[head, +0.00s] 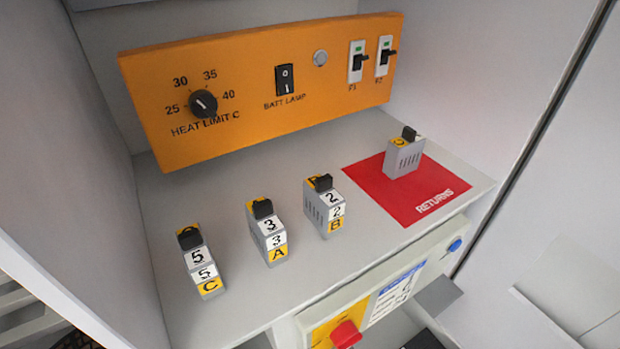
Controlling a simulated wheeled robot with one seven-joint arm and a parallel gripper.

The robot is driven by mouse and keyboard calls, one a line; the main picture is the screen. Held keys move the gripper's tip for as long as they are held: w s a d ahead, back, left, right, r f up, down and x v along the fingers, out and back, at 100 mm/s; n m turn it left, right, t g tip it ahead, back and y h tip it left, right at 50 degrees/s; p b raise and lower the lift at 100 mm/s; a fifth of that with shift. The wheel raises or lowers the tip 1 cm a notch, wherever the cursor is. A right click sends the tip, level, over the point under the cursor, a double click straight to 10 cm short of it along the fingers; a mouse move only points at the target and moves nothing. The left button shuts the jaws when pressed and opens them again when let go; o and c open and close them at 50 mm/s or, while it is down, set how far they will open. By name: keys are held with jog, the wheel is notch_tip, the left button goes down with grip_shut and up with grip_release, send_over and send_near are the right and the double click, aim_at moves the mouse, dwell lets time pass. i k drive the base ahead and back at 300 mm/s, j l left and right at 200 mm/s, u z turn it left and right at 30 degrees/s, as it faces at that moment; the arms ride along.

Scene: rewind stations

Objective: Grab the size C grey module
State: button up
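A grey module (201,263) at the left of the shelf has a black knob on top, white labels reading 5 and a yellow label reading C. A second grey module (266,232) to its right reads 3 and A. A third (324,207) reads 2 and B. A fourth grey module (403,158) stands on the red RETURNS mat (416,203), turned another way; its yellow top label carries a letter, perhaps C, too small to be sure. All stand upright and apart. My gripper is not in view.
An orange panel (230,140) with a dial and switches stands behind the modules. Side walls close the shelf (160,205) at left and right. Below its front edge is a box with a red knob (346,334) and a blue button (455,245).

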aim_at(200, 265)
jog(key=k+j+z, duration=0.35)
jog(key=j, duration=0.15)
jog(key=k+j+z, duration=0.7)
jog(key=i+j, duration=0.1)
jog(key=j, duration=0.55)
jog(key=i+z, duration=0.05)
jog(key=i, duration=0.05)
